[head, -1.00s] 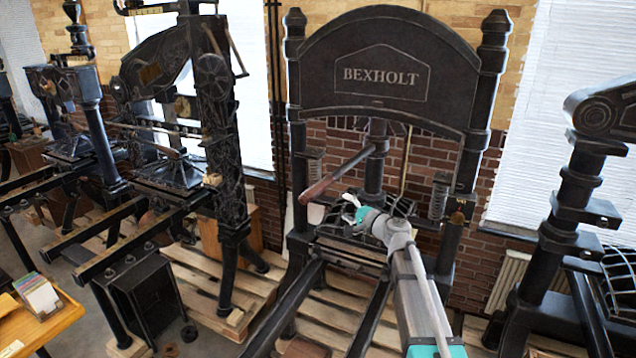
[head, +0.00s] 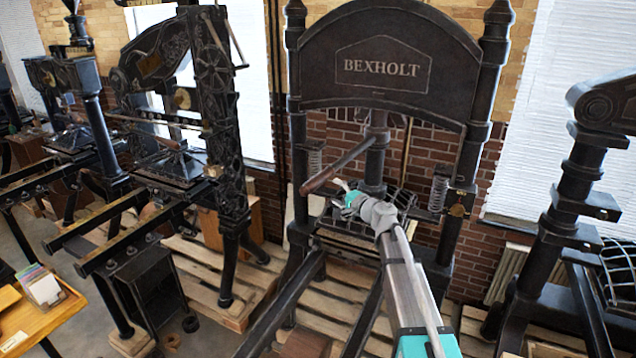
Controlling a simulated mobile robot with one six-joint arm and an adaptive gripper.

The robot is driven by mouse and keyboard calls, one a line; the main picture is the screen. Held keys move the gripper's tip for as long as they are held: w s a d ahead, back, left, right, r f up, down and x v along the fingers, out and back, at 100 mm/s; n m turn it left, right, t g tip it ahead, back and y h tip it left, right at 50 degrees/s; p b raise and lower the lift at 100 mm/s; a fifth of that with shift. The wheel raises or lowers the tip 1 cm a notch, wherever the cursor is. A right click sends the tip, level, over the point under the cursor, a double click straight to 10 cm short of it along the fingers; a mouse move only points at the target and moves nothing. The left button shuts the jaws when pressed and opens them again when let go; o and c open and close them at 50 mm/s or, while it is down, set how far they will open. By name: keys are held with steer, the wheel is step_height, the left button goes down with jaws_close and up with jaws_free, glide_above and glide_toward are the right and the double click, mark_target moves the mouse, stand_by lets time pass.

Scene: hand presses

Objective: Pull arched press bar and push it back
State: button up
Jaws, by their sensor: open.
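The arched press (head: 381,67) marked BEXHOLT stands in the centre of the head view. Its bar (head: 345,164) runs from the central column down to the left and ends in a brown wooden handle (head: 318,181). My gripper (head: 340,184) is open, with its teal body just right of and slightly below the handle. A pale fingertip shows close to the bar. I cannot tell whether it touches. My arm covers part of the press bed behind it.
Two dark presses (head: 215,130) stand to the left and another press (head: 560,190) to the right. A wooden table (head: 45,320) with cards is at the lower left. Pallets lie underneath.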

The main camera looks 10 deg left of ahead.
mark_target(321, 183)
steer(key=x, duration=0.9)
steer(key=shift+w, duration=0.15)
jaws_close()
steer(key=shift+d, duration=0.1)
